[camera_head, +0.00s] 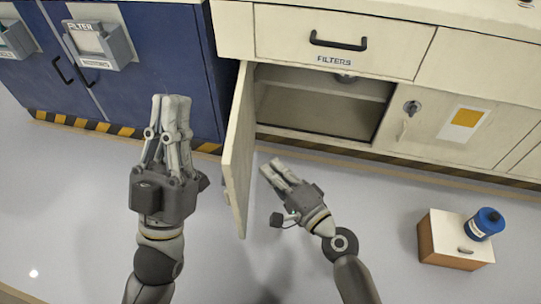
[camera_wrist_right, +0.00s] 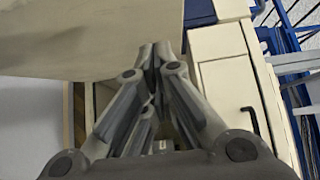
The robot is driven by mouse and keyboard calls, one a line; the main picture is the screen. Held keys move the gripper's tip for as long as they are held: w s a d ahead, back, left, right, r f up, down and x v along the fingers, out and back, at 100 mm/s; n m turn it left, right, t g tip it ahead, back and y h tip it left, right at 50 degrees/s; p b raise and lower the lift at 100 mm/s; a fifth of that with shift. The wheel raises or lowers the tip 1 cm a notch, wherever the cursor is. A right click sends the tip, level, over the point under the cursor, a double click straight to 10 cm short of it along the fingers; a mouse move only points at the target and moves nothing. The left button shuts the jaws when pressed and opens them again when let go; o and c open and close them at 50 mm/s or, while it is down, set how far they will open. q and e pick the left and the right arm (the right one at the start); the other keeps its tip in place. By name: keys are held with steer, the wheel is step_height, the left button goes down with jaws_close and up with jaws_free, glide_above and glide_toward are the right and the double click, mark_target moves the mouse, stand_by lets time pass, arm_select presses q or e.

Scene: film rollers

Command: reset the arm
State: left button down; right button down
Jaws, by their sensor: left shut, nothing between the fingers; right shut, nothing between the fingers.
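My left gripper (camera_head: 170,105) is shut and empty. In the head view it appears in front of the blue cabinet, left of the open cabinet door. My right gripper (camera_head: 270,168) is shut and empty, just right of the open door (camera_head: 240,150), in front of the cabinet opening. Its closed fingers also show in the right wrist view (camera_wrist_right: 153,52), with a pale panel at upper left. I cannot tell whether the right gripper touches the door.
The open cabinet (camera_head: 315,108) has a shelf inside, below the "FILTERS" drawer (camera_head: 340,45). A blue cabinet (camera_head: 165,60) stands at left. A blue canister (camera_head: 484,222) sits on a small box (camera_head: 452,240) at lower right. Floor between the right arm and box is clear.

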steer(key=shift+s+d, duration=0.1)
steer(key=shift+s, duration=0.4)
